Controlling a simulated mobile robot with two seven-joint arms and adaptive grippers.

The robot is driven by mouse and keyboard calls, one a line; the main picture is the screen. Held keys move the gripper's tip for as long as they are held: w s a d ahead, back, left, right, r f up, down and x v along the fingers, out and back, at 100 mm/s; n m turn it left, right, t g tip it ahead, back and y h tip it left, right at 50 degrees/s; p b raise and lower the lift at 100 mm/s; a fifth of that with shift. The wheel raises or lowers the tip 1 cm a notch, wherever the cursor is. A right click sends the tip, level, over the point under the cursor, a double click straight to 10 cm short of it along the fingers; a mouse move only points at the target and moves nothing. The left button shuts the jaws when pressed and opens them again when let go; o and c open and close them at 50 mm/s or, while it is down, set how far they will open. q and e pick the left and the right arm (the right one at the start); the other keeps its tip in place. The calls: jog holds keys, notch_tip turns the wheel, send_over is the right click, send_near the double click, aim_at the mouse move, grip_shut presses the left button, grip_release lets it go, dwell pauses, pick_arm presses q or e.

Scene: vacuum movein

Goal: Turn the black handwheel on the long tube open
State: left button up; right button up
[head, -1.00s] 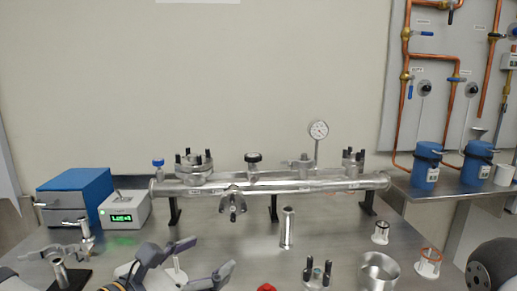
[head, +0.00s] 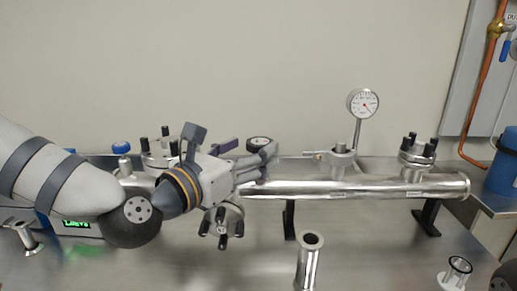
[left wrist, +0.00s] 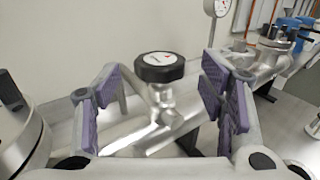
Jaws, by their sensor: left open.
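The long steel tube (head: 350,187) lies level on black stands across the bench. The black handwheel (head: 259,144) stands on its top, partly behind my left gripper (head: 247,152) in the head view. In the left wrist view the handwheel (left wrist: 160,67) has a black rim and a pale top face with a red mark, on a steel valve body. It sits between the two spread purple-padded fingers of my left gripper (left wrist: 160,92), with clear gaps on both sides. The fingers are open and touch nothing that I can see. My right gripper is out of view.
A pressure gauge (head: 363,103) stands on the tube right of the handwheel. A blue-topped valve (head: 121,148) and bolted flanges (head: 417,150) are also on it. A clamp with several black-tipped bolts (head: 222,222) hangs in front. An upright steel pipe (head: 309,262) stands nearer.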

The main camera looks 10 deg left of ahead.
aim_at(265, 143)
pick_arm(q)
jog(key=shift+r+x, duration=0.2)
jog(key=shift+x, duration=1.1)
jog(key=c, duration=1.2)
jog(key=shift+o, duration=0.2)
